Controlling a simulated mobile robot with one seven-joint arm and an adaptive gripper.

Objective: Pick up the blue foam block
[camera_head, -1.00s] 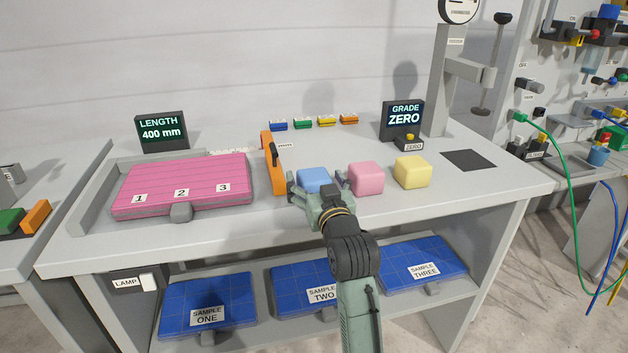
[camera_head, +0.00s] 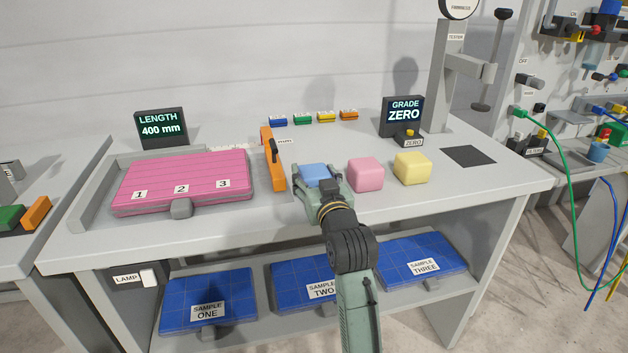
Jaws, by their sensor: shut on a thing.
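The blue foam block (camera_head: 315,171) is on the grey bench, between an orange-and-black upright piece and the pink foam block (camera_head: 366,174). Only its upper part shows; my gripper (camera_head: 318,180) covers its front. My gripper is shut on the blue block, with a finger at its left and right sides. I cannot tell whether the block is clear of the bench top. The yellow foam block (camera_head: 412,168) sits right of the pink one.
A pink quilted pad (camera_head: 182,168) numbered 1 to 3 lies at left. The orange upright piece (camera_head: 273,160) stands close left of my gripper. The firmness tester (camera_head: 452,80) is at back right. Blue sample pads (camera_head: 208,290) lie on the lower shelf.

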